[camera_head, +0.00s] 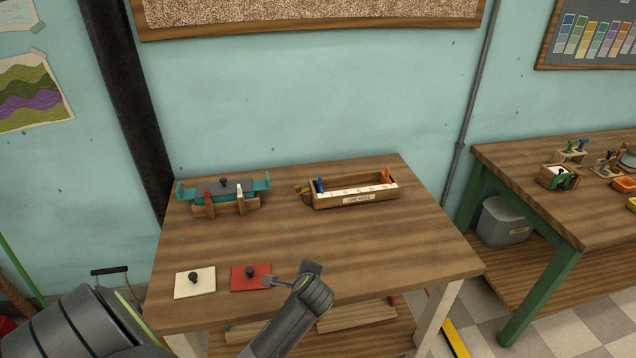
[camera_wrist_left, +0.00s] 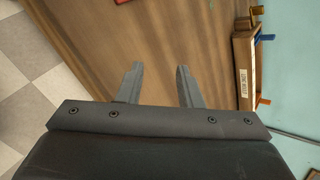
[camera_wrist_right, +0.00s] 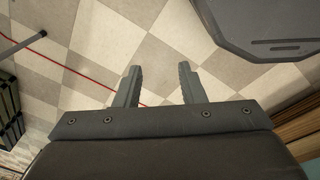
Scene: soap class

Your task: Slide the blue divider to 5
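The wooden box (camera_head: 357,198) with a numbered white strip stands toward the back right of the table; its digits are too small to read. The blue divider (camera_head: 319,186) is upright near the box's left end. An orange divider (camera_head: 387,175) is near its right end. In the left wrist view, the box (camera_wrist_left: 243,62) is at the right edge, with the blue divider (camera_wrist_left: 263,101) partly showing. My left gripper (camera_head: 277,282) is over the table's front, beside the red plate, apart from the box; it shows open and empty in the left wrist view (camera_wrist_left: 157,68). My right gripper (camera_wrist_right: 157,70) is open and empty above the floor.
A teal and wood fixture (camera_head: 222,192) stands at the back left of the table. A cream plate (camera_head: 195,288) and a red plate (camera_head: 242,285), each with a dark knob, lie at the front. The table's middle is clear. A second table (camera_head: 560,205) is at the right.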

